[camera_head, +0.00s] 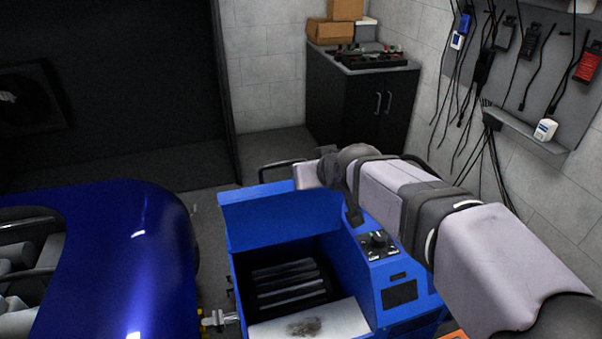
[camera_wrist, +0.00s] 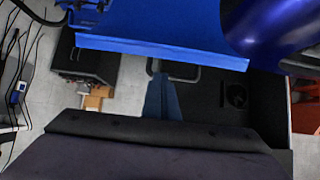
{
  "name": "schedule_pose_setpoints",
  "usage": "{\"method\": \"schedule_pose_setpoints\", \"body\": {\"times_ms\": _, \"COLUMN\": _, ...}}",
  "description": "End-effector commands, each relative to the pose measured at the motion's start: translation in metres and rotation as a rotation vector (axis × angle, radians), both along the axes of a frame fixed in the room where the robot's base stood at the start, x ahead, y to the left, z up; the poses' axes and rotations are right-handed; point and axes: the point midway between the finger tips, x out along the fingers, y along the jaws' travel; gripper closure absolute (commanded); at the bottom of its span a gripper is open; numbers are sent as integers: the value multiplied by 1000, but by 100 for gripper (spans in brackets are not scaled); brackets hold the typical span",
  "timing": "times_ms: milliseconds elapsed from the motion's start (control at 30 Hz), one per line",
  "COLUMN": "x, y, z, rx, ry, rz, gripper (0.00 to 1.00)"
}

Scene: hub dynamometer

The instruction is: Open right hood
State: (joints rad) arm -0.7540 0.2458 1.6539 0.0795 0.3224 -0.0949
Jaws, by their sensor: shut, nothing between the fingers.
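The blue hood (camera_head: 280,218) of the dynamometer stands raised, roughly upright, at the back of its blue housing. The opening below it shows dark slats or rollers inside. In the wrist view the hood (camera_wrist: 160,28) is a broad blue panel with a straight edge across the top. My gripper (camera_wrist: 161,82) shows as narrow dark blue-grey fingers close together and empty, pointing toward that edge. In the head view my wrist is at the hood's upper right corner, and the fingertips are hidden there. Contact with the hood cannot be told.
A black loop handle (camera_head: 283,167) is behind the hood. A control panel with knobs (camera_head: 378,243) is on the housing's right. A shiny blue car body (camera_head: 120,250) stands close on the left. A dark cabinet (camera_head: 360,100) with boxes is at the back, and cables hang on the right wall.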

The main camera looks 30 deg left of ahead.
Motion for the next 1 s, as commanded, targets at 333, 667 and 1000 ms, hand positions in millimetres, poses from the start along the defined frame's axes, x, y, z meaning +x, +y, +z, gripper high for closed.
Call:
{"method": "schedule_pose_setpoints", "body": {"times_ms": 333, "x": 14, "y": 14, "z": -15, "rx": -4, "ry": 4, "rz": 0, "gripper": 100}}
{"method": "schedule_pose_setpoints", "body": {"times_ms": 667, "x": 39, "y": 39, "z": -41, "rx": -3, "ry": 4, "rz": -1, "gripper": 100}}
{"method": "schedule_pose_setpoints", "body": {"times_ms": 1000, "x": 54, "y": 54, "z": -59, "rx": -3, "ry": 3, "rz": 0, "gripper": 100}}
